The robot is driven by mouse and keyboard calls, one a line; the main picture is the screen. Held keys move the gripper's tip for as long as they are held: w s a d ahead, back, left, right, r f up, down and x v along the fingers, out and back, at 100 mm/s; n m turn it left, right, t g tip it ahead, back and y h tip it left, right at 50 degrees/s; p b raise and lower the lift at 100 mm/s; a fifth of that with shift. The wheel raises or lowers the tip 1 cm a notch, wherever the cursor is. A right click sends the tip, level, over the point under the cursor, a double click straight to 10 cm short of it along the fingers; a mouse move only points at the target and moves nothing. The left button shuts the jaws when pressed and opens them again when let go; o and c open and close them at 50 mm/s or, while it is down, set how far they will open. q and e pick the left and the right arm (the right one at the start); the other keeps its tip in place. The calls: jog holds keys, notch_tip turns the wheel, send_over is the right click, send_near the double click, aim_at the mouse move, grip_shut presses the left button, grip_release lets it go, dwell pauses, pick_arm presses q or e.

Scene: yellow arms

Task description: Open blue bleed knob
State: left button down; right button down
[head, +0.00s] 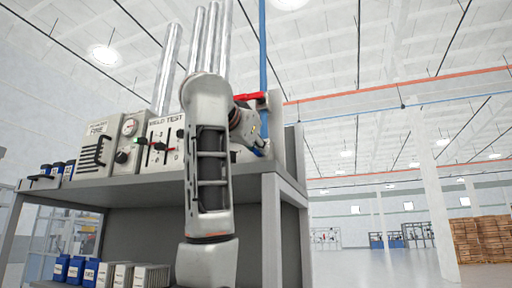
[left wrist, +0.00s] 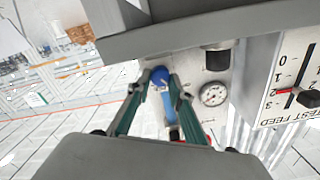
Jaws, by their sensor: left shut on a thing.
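The blue bleed knob (left wrist: 160,75) is in the upper middle of the left wrist view, at the end of a blue pipe (left wrist: 168,106). My left gripper (left wrist: 159,82) has its two green fingers on either side of the knob and is shut on it. In the head view the left gripper (head: 257,143) is at the right end of the bench, beside the blue pipe (head: 262,45). My own arm and wrist hide most of the knob there. My right gripper is not in view.
A red handle (head: 250,97) sits just above my wrist. A gauge (left wrist: 213,94) and a black knob (left wrist: 217,58) are near the gripper. Panels stand on the grey bench (head: 120,188). The floor (head: 385,268) to the right is open, with stacked boxes (head: 480,240) beyond.

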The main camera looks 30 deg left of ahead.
pick_arm(q)
jog(key=m, duration=0.3)
jog(key=shift+m, duration=0.3)
jog(key=m, duration=0.4)
jog(key=shift+f+m, duration=0.1)
jog(key=shift+m, duration=0.2)
jog(key=m, duration=0.4)
jog(key=shift+d, duration=0.1)
jog(key=shift+f+m, duration=0.15)
jog(key=shift+m, duration=2.05)
jog(key=c, duration=1.8)
grip_release()
